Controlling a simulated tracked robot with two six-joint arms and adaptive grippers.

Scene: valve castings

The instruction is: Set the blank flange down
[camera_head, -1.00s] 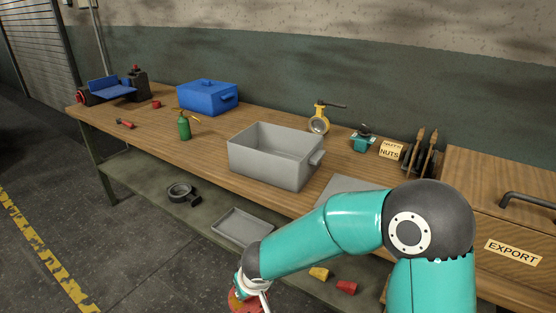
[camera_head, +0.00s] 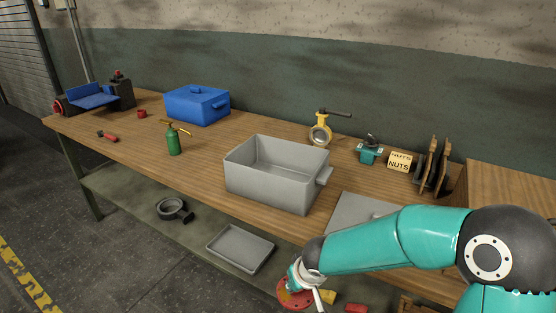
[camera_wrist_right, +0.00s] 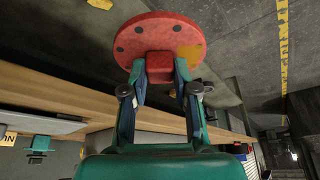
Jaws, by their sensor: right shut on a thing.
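The blank flange is a round red disc with dark bolt holes, an orange patch and a block-shaped boss. It fills the top middle of the right wrist view (camera_wrist_right: 160,35). My right gripper (camera_wrist_right: 160,78) is shut on the boss, one finger on each side. In the head view the flange (camera_head: 290,296) shows low in front of the bench, partly covered by my right gripper (camera_head: 303,285). It hangs in the air in front of the lower shelf, as far as I can tell. My left gripper is not in view.
On the wooden bench (camera_head: 195,172) stand an open grey bin (camera_head: 265,185), a blue lidded box (camera_head: 197,107), a green oil can (camera_head: 174,141), a yellow valve (camera_head: 320,133) and a grey plate (camera_head: 350,211). The lower shelf holds a shallow grey tray (camera_head: 240,248) and a dark ring-shaped casting (camera_head: 173,210).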

